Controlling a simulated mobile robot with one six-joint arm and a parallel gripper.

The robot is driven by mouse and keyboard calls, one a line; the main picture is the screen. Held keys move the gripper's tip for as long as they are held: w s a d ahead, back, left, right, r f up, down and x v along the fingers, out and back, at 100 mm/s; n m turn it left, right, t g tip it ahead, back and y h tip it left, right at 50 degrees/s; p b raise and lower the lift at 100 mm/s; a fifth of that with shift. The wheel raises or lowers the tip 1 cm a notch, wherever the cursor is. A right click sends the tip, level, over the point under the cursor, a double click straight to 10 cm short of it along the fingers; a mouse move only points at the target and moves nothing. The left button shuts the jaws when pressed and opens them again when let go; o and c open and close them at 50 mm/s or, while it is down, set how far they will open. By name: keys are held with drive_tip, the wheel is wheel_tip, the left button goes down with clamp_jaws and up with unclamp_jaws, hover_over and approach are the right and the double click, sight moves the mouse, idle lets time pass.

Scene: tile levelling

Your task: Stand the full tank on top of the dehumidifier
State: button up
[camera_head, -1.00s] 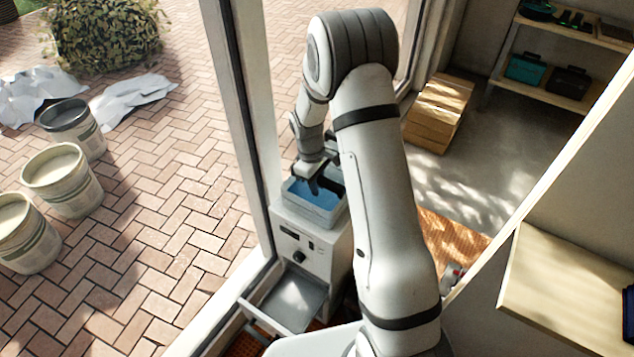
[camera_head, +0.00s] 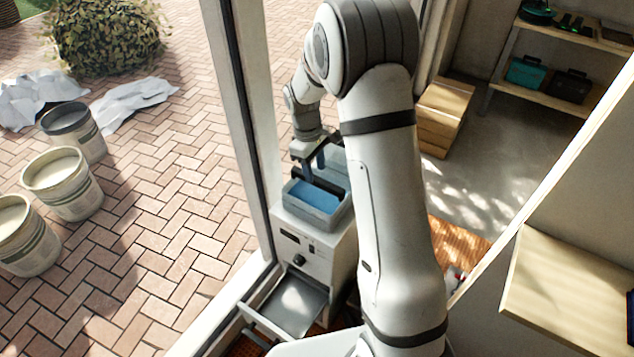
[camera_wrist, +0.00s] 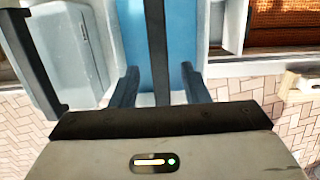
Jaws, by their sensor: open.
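The tank (camera_head: 340,215) is a grey open box with blue water in it. It sits upright on top of the white dehumidifier (camera_head: 318,262) beside the window frame. My gripper (camera_head: 313,168) is over the far part of the tank. In the wrist view my gripper (camera_wrist: 159,72) has its two fingers apart, with a dark bar, seemingly the tank's handle (camera_wrist: 158,45), between them and not clamped. Blue water shows behind the bar. My arm hides part of the tank's and dehumidifier's right side in the head view.
A grey tray (camera_head: 292,305) with a handle juts from the dehumidifier's lower front. The window frame (camera_head: 240,110) stands close on the left. Buckets (camera_head: 62,183) stand outside on the paving. A wooden crate (camera_head: 442,115) and shelves are behind; a wooden worktop (camera_head: 570,290) is at right.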

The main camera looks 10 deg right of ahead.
drive_tip(key=r, duration=0.4)
drive_tip(key=shift+w+a+r, duration=0.2)
drive_tip(key=shift+a+r, duration=0.05)
drive_tip(key=shift+r, duration=0.1)
drive_tip(key=s+d+r+m+t, duration=0.2)
drive_tip(key=s+r+m, duration=0.2)
drive_tip(key=s+r, duration=0.7)
drive_tip(key=s+r+m+t+y, duration=0.1)
drive_tip(key=s+m, duration=0.4)
drive_tip(key=s, duration=1.1)
drive_tip(key=shift+d+t, duration=0.25)
drive_tip(key=shift+t, duration=0.25)
